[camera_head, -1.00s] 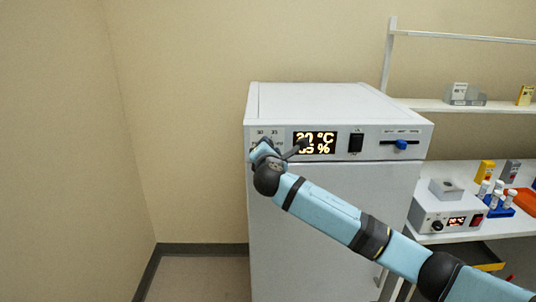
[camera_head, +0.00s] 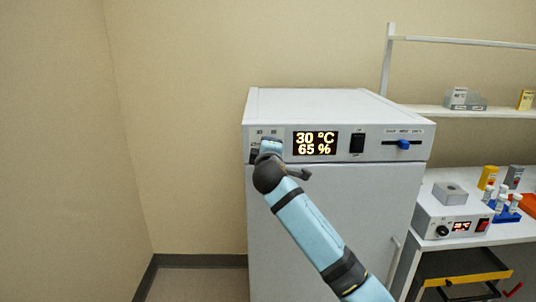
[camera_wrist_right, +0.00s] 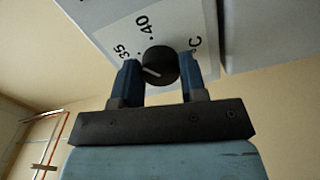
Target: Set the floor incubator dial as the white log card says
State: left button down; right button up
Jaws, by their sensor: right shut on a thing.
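The floor incubator (camera_head: 330,220) is a tall white cabinet whose display (camera_head: 316,143) reads 30 °C and 65 %. Its black round dial (camera_wrist_right: 159,65) with a white pointer line shows in the right wrist view, near printed marks 35, 40 and °C. My right gripper (camera_wrist_right: 160,68) is shut on the dial, one blue finger on each side. In the head view my right gripper (camera_head: 269,148) covers most of the dial area at the panel's left end. My left gripper is out of view.
The panel also has a black rocker switch (camera_head: 357,142) and a blue slider (camera_head: 403,144). At right, a bench holds a small white device (camera_head: 455,212) and a blue tube rack (camera_head: 506,213). A yellow card (camera_head: 525,100) stands on the shelf. Floor at left is clear.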

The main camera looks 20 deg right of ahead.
jog(key=shift+f+m+b, duration=0.1)
jog(key=shift+m+b, duration=0.95)
jog(key=shift+m, duration=2.25)
jog(key=o, duration=0.9)
jog(key=shift+a, duration=0.1)
jog(key=b+v, duration=0.1)
jog(key=v, duration=1.2)
jog(key=shift+s+a+b, duration=0.1)
jog(key=shift+s+b, duration=0.2)
jog(key=shift+s, duration=0.1)
